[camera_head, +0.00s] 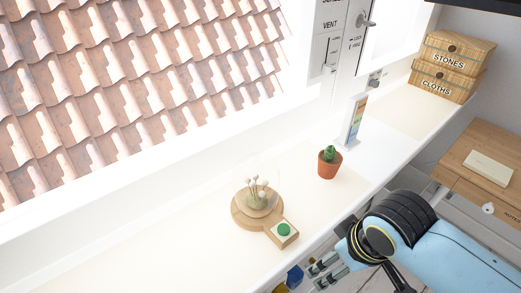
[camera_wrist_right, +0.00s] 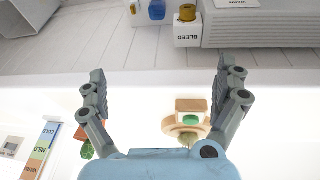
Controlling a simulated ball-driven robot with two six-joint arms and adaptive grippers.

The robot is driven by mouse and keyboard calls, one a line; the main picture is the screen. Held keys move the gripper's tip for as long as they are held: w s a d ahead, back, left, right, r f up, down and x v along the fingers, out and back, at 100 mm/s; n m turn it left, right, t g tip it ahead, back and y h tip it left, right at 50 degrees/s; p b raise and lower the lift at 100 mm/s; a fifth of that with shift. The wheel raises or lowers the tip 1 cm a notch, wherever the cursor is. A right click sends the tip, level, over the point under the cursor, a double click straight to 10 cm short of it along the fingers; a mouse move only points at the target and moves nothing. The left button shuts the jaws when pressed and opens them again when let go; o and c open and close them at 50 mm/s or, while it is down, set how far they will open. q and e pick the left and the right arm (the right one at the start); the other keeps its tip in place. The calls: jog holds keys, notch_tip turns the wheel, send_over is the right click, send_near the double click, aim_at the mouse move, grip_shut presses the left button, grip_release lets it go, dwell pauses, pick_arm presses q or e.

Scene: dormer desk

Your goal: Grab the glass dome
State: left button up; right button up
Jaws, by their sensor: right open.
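The glass dome (camera_head: 262,188) is clear, with pale round-headed stems inside, and stands on a round wooden base (camera_head: 240,213) on the white sill. In the right wrist view the base (camera_wrist_right: 169,126) lies ahead between my fingers, and the dome is mostly hidden behind the gripper body. A small wooden block with a green button (camera_head: 284,230) sits at the base's front right. My right gripper (camera_head: 318,275) is open and empty, off the sill's front edge, right of and apart from the dome; its fingers spread wide in the wrist view (camera_wrist_right: 160,78). My left gripper is out of view.
A potted cactus (camera_head: 328,168) and an upright colour-striped card (camera_head: 354,122) stand right of the dome. Wooden boxes (camera_head: 448,72) are stacked at the far right end. The sill left of the dome is clear. Small containers, one blue (camera_wrist_right: 157,10), stand below.

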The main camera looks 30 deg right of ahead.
aim_at(256, 150)
notch_tip(256, 150, up, 18)
jog(key=w+a+p, duration=0.1)
jog(key=w+p, duration=0.2)
jog(key=p, duration=0.3)
jog(key=w+a+n, duration=0.1)
jog(key=w+a, duration=0.1)
jog(key=w, duration=0.3)
jog(key=w+a+r+n+g+y, duration=0.1)
jog(key=w+a, duration=0.1)
jog(key=w, duration=0.4)
jog(key=w+a+r+n, duration=0.1)
jog(key=w, duration=0.4)
jog(key=shift+w+a+g+p, duration=0.3)
jog(key=shift+a+p, duration=0.1)
jog(key=f, duration=0.4)
jog(key=shift+w+a+f, duration=0.1)
jog(key=shift+w+f, duration=0.15)
jog(key=shift+f, duration=0.1)
jog(key=f, duration=0.2)
jog(key=w+f+p, duration=0.1)
jog(key=f, duration=0.2)
jog(key=shift+f+p, duration=0.3)
jog(key=shift+f, duration=0.05)
jog(key=c, duration=1)
